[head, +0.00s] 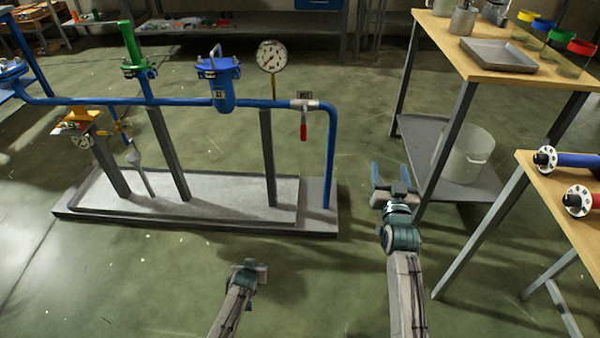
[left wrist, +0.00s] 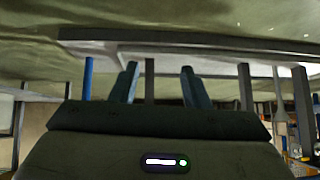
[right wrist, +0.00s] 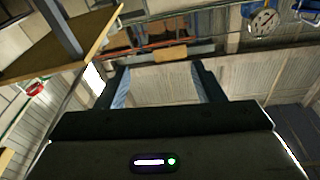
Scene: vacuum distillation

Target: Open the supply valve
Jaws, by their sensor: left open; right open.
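A valve with a red lever (head: 303,131) sits on the blue pipe (head: 180,101) near its right bend, in the head view. The lever hangs straight down, across the pipe's run. My right gripper (head: 391,176) is open and empty, lower right of the lever and apart from it. Its spread fingers show in the right wrist view (right wrist: 160,80). My left gripper (head: 249,266) is low, in front of the rig's base. Its fingers stand apart with nothing between them in the left wrist view (left wrist: 159,80). The red lever is not clear in either wrist view.
A pressure gauge (head: 271,57), blue filter housing (head: 223,86) and green valve (head: 135,50) stand along the pipe. The grey base (head: 230,221) lies below. A wooden table (head: 447,45) stands right of my right gripper. Open floor lies between rig and table.

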